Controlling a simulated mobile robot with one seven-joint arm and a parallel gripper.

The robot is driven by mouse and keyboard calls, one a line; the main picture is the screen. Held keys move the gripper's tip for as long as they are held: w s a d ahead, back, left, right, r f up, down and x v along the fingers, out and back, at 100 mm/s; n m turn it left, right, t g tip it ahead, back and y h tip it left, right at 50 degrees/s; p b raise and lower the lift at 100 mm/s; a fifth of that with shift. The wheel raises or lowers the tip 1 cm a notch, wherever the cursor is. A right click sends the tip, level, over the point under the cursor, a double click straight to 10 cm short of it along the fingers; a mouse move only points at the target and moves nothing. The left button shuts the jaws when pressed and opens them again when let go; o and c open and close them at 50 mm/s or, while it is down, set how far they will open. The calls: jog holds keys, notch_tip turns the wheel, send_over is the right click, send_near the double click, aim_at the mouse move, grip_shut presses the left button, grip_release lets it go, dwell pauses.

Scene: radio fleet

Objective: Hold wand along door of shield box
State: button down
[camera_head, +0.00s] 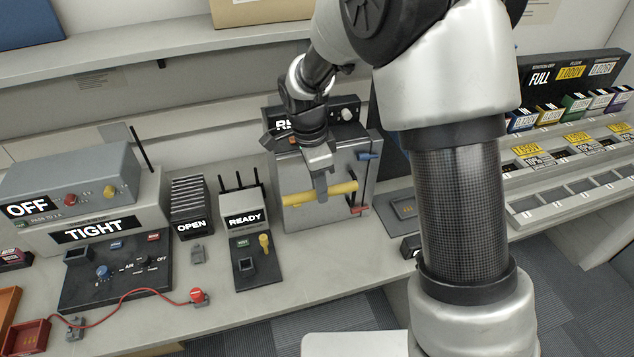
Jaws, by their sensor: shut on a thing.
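The shield box (371,180) is a grey metal box on the bench at the picture's middle. Its pale door (296,172) faces forward, with a blue latch (367,156) at upper right and a red one (359,210) at lower right. My gripper (321,192) points down in front of the door and is shut on a yellow wand (342,188). The wand lies nearly level across the door, tilted slightly up to the right. Whether it touches the door cannot be told. My gripper and wrist hide part of the door and the display on top.
A READY unit (245,219) with antennas stands left of the box, beside an OPEN rack (190,226). A TIGHT unit (92,233) is further left. A red cable (120,297) crosses the front bench. Battery racks (575,115) stand at right. My arm blocks the centre right.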

jog(key=shift+s+d+r, duration=0.25)
jog(key=shift+s, duration=0.7)
jog(key=shift+s+d+r, duration=0.2)
jog(key=shift+s+d, duration=0.1)
jog(key=shift+s, duration=0.6)
jog(key=shift+s+d+r, duration=0.25)
jog(key=shift+s, duration=0.7)
